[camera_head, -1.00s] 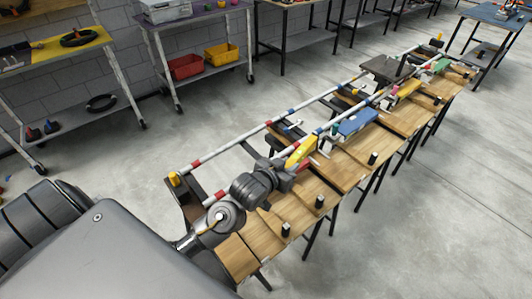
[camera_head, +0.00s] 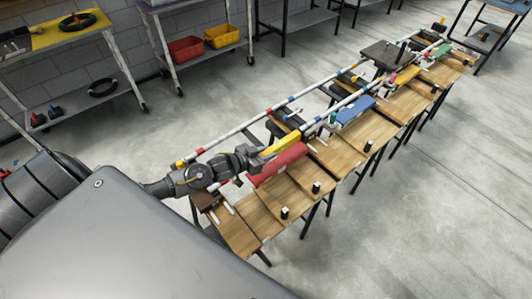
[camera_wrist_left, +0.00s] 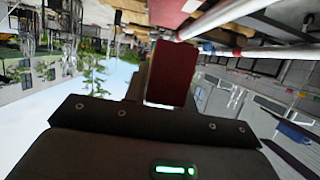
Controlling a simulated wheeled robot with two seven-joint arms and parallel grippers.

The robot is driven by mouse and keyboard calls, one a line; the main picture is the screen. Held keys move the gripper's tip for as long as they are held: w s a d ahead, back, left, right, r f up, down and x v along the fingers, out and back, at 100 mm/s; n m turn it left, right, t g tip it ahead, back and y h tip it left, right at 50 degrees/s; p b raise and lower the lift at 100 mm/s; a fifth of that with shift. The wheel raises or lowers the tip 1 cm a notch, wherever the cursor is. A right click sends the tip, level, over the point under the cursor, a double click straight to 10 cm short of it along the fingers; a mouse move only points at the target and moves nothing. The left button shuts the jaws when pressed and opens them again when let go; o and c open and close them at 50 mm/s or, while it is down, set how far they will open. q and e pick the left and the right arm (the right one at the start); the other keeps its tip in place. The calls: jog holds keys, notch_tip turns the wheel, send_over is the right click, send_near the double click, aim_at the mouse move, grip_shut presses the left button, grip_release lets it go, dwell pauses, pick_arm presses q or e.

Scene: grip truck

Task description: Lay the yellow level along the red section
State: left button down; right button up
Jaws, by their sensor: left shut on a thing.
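The yellow level (camera_head: 281,145) is a long yellow bar, slanting with the rails in the head view. My left gripper (camera_head: 257,157) is shut on its near end. The red section (camera_head: 278,166), a long red block, lies just beside and below the level in that picture. I cannot tell whether they touch. In the left wrist view a dark red face (camera_wrist_left: 172,72) fills the space ahead of the gripper's dark body, and no yellow shows. The gripper hides part of the near rail. My right gripper is not in view.
Two pale banded rails run along a row of wooden boards. A blue block (camera_head: 356,110), a yellow block (camera_head: 405,76) and a green block (camera_head: 440,50) lie farther along. Small black posts, such as one (camera_head: 316,187), stand on the boards' front side. Open floor lies to the right.

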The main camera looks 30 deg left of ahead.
pick_arm(q)
jog(key=shift+f+b, duration=2.35)
jog(key=shift+f, duration=0.1)
jog(key=shift+w+f, duration=0.1)
jog(key=shift+f, duration=0.35)
jog(key=c, duration=1.1)
grip_release()
jog(key=shift+o, duration=0.2)
jog(key=b+v, duration=0.1)
jog(key=v, duration=0.9)
jog(key=shift+s, duration=0.4)
jog(key=shift+a+r, duration=0.1)
